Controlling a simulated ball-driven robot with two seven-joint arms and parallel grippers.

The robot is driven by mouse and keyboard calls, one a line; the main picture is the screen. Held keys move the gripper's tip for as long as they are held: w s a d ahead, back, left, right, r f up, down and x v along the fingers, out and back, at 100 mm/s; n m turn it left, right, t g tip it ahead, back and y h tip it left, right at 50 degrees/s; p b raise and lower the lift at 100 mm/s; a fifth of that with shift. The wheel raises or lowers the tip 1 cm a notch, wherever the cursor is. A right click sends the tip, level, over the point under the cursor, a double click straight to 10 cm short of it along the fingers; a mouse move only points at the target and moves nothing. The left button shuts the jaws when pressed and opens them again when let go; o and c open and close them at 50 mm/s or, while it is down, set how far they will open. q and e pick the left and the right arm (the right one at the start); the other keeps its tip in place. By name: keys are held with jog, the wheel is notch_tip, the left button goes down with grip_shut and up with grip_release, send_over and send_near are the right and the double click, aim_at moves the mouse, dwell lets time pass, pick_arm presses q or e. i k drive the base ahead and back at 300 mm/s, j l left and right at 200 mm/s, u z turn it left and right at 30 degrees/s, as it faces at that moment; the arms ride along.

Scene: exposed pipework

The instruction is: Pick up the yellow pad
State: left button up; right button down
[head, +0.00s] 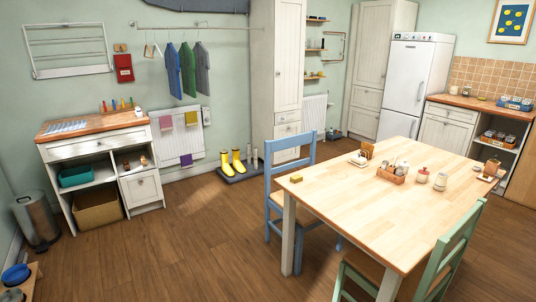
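A small yellow pad (296,178) lies flat on the wooden dining table (350,215), close to its left corner. It is small in the picture, so its surface detail cannot be made out. Nothing covers it and clear tabletop lies around it. Neither of my grippers shows in the head view.
A blue chair (291,168) stands at the table's left side and a green chair (440,262) at its front right. A wooden caddy (391,175) and jars stand further back on the table. Open wooden floor (190,240) lies left of the table. Yellow boots (238,163) stand by the radiator.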

aim_at(295, 179)
jog(key=i+z, duration=0.15)
jog(key=i, duration=0.45)
jog(key=i+j+z, duration=0.2)
jog(key=i, duration=0.35)
jog(key=i+j+z, duration=0.15)
jog(key=i, duration=0.4)
